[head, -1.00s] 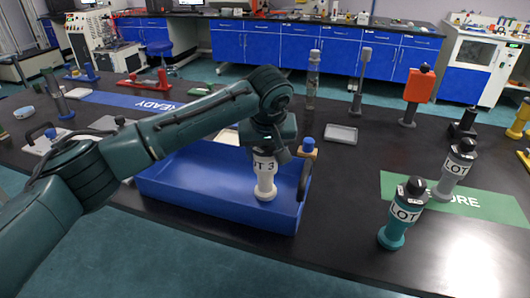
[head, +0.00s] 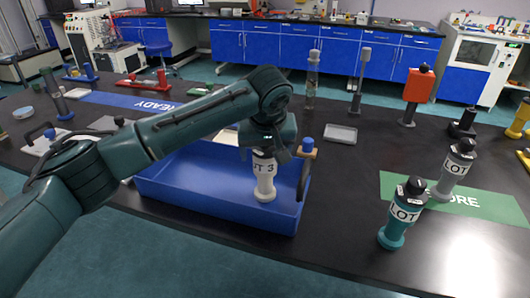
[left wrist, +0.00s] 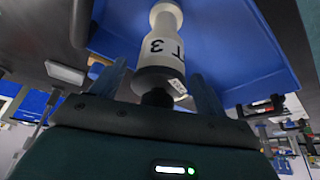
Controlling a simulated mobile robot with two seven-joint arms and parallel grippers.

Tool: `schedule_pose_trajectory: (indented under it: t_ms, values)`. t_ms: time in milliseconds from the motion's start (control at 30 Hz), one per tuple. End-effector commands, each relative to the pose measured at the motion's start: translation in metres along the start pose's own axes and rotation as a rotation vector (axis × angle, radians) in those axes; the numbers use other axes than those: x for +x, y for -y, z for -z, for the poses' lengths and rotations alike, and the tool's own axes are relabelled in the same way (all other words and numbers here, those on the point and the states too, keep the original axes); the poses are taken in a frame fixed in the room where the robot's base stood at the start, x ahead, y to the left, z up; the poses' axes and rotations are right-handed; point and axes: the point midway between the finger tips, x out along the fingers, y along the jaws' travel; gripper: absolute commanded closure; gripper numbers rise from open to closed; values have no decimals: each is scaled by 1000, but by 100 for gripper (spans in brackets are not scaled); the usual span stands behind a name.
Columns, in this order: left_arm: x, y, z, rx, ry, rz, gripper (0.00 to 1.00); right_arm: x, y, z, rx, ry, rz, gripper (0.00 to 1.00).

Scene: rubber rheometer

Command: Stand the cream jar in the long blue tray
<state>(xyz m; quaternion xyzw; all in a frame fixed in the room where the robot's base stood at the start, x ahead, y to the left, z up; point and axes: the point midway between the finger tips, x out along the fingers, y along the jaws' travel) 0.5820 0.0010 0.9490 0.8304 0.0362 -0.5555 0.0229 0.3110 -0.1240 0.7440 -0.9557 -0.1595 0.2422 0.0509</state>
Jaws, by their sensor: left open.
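The cream jar (head: 264,184), with black lettering on its side, stands upright inside the long blue tray (head: 192,199), near the tray's right end. My left gripper (head: 265,153) is over the jar's top with its fingers spread. In the left wrist view the open fingers of the left gripper (left wrist: 158,90) lie on either side of the jar's dark cap, with the cream body (left wrist: 158,48) beyond and the blue tray (left wrist: 235,45) behind it. The gripper hides the jar's top in the head view. My right gripper is not in view.
A small grey tray (head: 341,134) lies behind.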

Motion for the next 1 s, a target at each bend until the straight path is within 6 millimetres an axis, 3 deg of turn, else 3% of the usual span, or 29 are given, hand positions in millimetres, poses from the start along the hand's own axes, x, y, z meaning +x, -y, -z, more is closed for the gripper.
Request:
schedule_pose_trajectory:
  t_ms: [300,500,700,1000]
  values:
    - [-66,-1,1,1,-3,-4,25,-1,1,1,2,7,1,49]
    - [-100,-1,1,0,-3,-3,25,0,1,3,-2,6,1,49]
    - [-114,0,0,-1,-1,-1,25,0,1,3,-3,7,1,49]
    - [-114,0,0,0,-1,-1,25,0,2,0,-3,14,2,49]
